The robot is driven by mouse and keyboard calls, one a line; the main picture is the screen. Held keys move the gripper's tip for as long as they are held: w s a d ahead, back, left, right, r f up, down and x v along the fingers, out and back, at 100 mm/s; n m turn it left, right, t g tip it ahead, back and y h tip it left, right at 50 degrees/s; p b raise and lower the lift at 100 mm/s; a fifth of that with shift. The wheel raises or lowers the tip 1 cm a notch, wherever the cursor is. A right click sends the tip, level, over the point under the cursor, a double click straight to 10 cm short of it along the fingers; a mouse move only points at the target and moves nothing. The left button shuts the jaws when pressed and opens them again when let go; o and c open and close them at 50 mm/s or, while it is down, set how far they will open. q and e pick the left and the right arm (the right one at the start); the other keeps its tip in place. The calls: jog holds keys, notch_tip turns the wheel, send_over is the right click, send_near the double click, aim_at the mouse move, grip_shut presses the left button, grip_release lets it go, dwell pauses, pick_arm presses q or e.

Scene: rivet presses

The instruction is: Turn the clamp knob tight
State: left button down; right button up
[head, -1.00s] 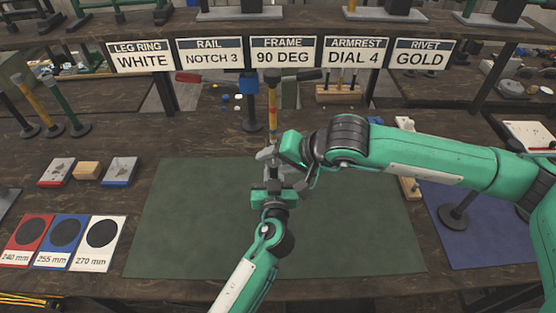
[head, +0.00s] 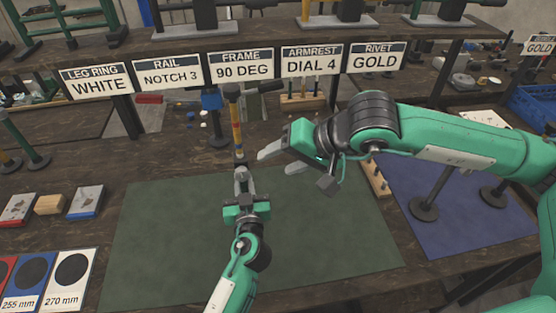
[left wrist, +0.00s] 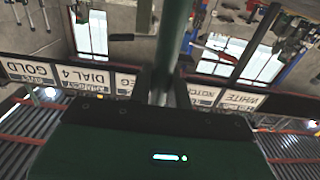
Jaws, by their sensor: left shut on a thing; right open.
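An upright post with yellow, red and blue bands (head: 237,130) stands at the back of the green mat (head: 160,235), with a dark bar (head: 258,88) across its top. My left gripper (head: 241,178) is shut near the post's foot; the held part is mostly hidden by the fingers. In the left wrist view, a dark green bar (left wrist: 176,40) runs up between the fingers. My right gripper (head: 283,159) is open and empty, right of the post and apart from it. I cannot make out a clamp knob for certain.
Small blocks (head: 49,204) and size cards (head: 72,276) lie left of the mat. A blue mat (head: 460,232) with dark stands lies at right. The green mat's front is mostly clear.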

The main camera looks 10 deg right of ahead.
pick_arm(q)
jog(key=c, duration=1.2)
grip_release()
jog(key=shift+r, duration=0.1)
jog(key=shift+s, duration=0.1)
